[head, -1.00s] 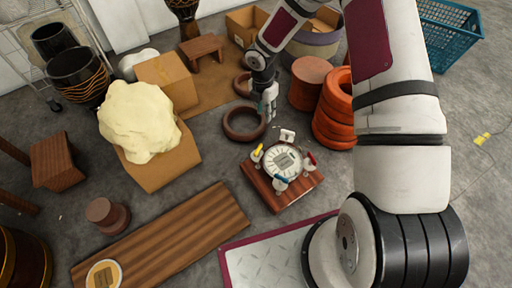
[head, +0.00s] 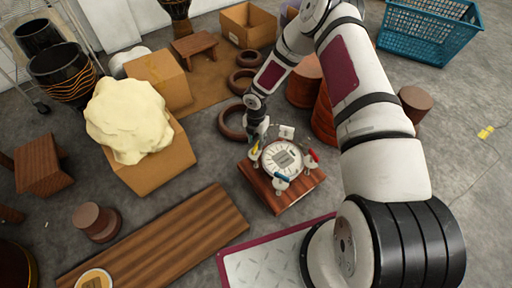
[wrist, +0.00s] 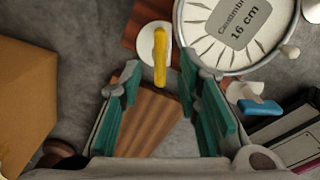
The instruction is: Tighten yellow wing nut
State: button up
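The yellow wing nut (wrist: 160,55) stands on a round white lug at the drum's rim in the wrist view. In the head view the yellow wing nut (head: 255,149) is partly hidden by my gripper (head: 257,138). The drum (head: 283,157) has a pale round head with a grey label and sits on a square wooden block (head: 290,195). In the wrist view my gripper (wrist: 160,72) is open, with teal pads left and right of the yellow nut's line. I cannot tell whether the nut is between the fingertips or just beyond them.
A blue wing nut (head: 281,177), a red one (head: 313,154) and a white lug (head: 287,131) stand around the drum's rim. A cardboard box with a cream lump (head: 130,118) is left. Dark rings (head: 232,121) lie behind. A wooden plank (head: 160,240) lies front left.

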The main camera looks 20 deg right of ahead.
aim_at(256, 146)
jog(key=shift+f+b, duration=0.5)
jog(key=shift+f, duration=1.15)
grip_shut()
